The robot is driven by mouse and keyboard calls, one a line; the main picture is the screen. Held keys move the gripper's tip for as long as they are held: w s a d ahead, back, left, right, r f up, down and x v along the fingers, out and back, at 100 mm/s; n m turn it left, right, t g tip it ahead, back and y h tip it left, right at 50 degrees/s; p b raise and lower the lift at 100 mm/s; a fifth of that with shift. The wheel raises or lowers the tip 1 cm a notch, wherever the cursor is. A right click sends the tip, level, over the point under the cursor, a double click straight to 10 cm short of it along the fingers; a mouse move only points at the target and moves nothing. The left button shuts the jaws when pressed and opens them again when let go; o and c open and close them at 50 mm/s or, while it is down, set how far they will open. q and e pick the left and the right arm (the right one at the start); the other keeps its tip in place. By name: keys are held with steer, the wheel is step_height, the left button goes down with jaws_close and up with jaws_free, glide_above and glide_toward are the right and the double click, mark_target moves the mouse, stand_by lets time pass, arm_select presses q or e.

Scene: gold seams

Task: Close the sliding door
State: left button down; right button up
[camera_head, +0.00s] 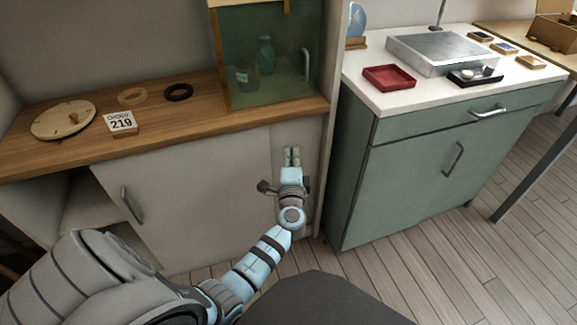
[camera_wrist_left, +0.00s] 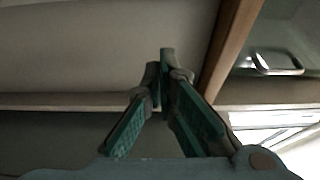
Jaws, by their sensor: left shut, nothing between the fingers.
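The sliding door (camera_head: 205,195) is a pale grey panel in the low cabinet under the wooden counter, with an upright metal handle (camera_head: 131,205) near its left edge. To the left of it the cabinet stands open, showing a shelf inside (camera_head: 85,205). My left gripper (camera_head: 292,150) is shut and empty, in front of the pale panel at the cabinet's right end, far right of the handle. In the left wrist view its closed fingers (camera_wrist_left: 165,62) point toward a pale surface; I cannot tell whether they touch it. My right gripper is not in view.
The wooden counter (camera_head: 40,150) holds a round clock (camera_head: 63,120), a numbered block (camera_head: 122,121), rings and a glass case (camera_head: 235,65). A green cabinet (camera_head: 415,155) with a white top stands close to the right. My left arm crosses low before the door.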

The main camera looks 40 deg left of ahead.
mark_target(278, 135)
arm_select(q)
steer(key=b+x, duration=0.1)
steer(key=x, duration=0.5)
steer(key=shift+f+b, duration=0.2)
steer(key=shift+b, duration=0.2)
steer(key=s+a, duration=0.1)
steer(key=s+a+p, duration=0.1)
steer(key=s, duration=0.1)
steer(key=shift+r, duration=0.2)
steer(key=shift+s+a+p, duration=0.2)
steer(key=shift+p, duration=0.1)
steer(key=shift+f, duration=0.1)
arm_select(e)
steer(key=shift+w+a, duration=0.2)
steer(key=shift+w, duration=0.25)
